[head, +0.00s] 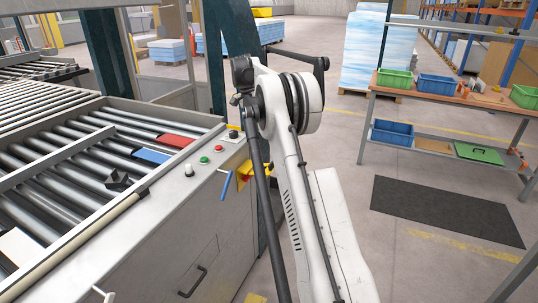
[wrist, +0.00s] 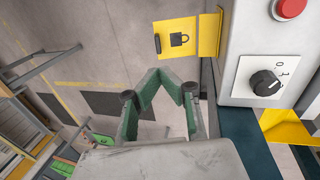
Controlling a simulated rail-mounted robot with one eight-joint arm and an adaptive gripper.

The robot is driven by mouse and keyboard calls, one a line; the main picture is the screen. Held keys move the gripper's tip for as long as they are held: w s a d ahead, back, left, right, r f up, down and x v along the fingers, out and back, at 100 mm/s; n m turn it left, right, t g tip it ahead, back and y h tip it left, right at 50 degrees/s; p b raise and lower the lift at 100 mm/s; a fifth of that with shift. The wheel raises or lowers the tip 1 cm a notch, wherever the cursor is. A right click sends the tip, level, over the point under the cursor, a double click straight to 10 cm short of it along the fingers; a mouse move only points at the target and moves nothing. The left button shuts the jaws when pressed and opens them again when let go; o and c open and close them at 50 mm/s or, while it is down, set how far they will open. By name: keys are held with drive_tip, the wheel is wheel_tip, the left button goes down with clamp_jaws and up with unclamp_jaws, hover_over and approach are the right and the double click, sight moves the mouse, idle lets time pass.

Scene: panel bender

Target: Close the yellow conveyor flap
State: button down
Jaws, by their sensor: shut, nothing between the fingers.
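In the wrist view a yellow flap (wrist: 178,38) with a black padlock sign and a dark handle sticks out sideways from the grey machine housing. A narrower yellow plate (wrist: 209,36) joins it to the housing side, so it stands open. My gripper (wrist: 163,78) has green fingers that come together at the tips, with nothing held. The tips appear below the flap in the picture, apart from it; the depth between them is hard to judge. In the head view yellow parts (head: 243,174) show at the conveyor's corner, partly behind my arm. My gripper cannot be made out there.
The housing carries a red button (wrist: 291,8) and a black rotary knob (wrist: 265,83). Another yellow part (wrist: 287,128) lies below them. The roller conveyor (head: 60,170) fills the left. A workbench with bins (head: 440,85) stands right, with a dark mat (head: 445,210) on open floor.

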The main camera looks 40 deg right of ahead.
drive_tip(key=d, duration=0.1)
hover_over(263, 169)
drive_tip(key=s+d, duration=0.2)
drive_tip(key=f, duration=1.4)
drive_tip(key=shift+s+a+f+p, duration=0.1)
drive_tip(key=shift+s+a+p, duration=0.05)
drive_tip(key=shift+a+p, duration=0.15)
drive_tip(key=shift+f, duration=0.1)
